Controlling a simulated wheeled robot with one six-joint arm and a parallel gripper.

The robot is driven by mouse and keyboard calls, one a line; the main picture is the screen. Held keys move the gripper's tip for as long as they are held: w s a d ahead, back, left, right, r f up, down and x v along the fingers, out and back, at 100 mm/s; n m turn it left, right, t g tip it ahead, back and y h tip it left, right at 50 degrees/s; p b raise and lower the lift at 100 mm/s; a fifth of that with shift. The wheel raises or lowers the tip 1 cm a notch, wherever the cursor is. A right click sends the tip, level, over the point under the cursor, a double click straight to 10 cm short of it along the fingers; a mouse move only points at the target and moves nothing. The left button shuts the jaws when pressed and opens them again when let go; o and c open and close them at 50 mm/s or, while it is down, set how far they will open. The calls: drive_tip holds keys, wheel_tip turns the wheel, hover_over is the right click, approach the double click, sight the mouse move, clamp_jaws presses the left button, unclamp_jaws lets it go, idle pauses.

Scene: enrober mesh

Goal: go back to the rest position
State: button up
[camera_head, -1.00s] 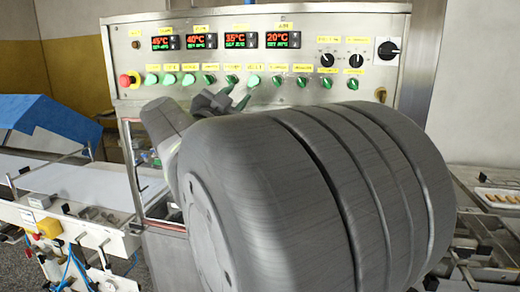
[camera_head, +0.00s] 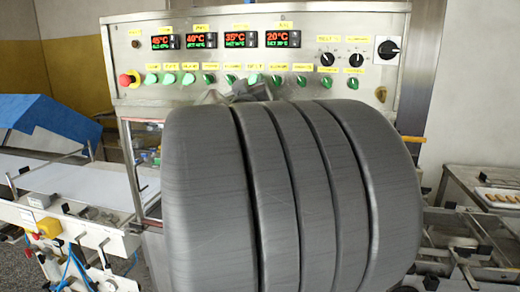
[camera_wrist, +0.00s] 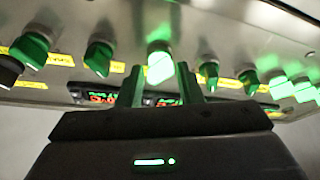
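My gripper (camera_wrist: 160,84) shows in the wrist view with its two fingers apart and nothing held between them. A lit green knob (camera_wrist: 160,67) of the control panel (camera_head: 128,55) appears beyond the gap between the fingers. The wrist view does not clearly show how far the fingertips are from it. In the head view my gripper (camera_head: 238,94) is mostly hidden behind my own large grey arm link, just below the row of green knobs. The panel carries red-and-green temperature displays (camera_head: 198,41) and yellow labels.
A red emergency button (camera_head: 129,79) sits at the panel's left end. A black rotary switch (camera_head: 387,49) is at its right. A white belt (camera_head: 85,180) and blue cover (camera_head: 45,118) are at left. A tray of biscuits (camera_head: 497,197) lies at right.

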drive_tip(key=n+y, duration=0.1)
drive_tip(key=n, duration=0.2)
drive_tip(key=shift+s+d+y, duration=0.1)
drive_tip(key=shift+y, duration=0.2)
drive_tip(key=shift+b+v, duration=0.4)
drive_tip(key=shift+v, duration=2.15)
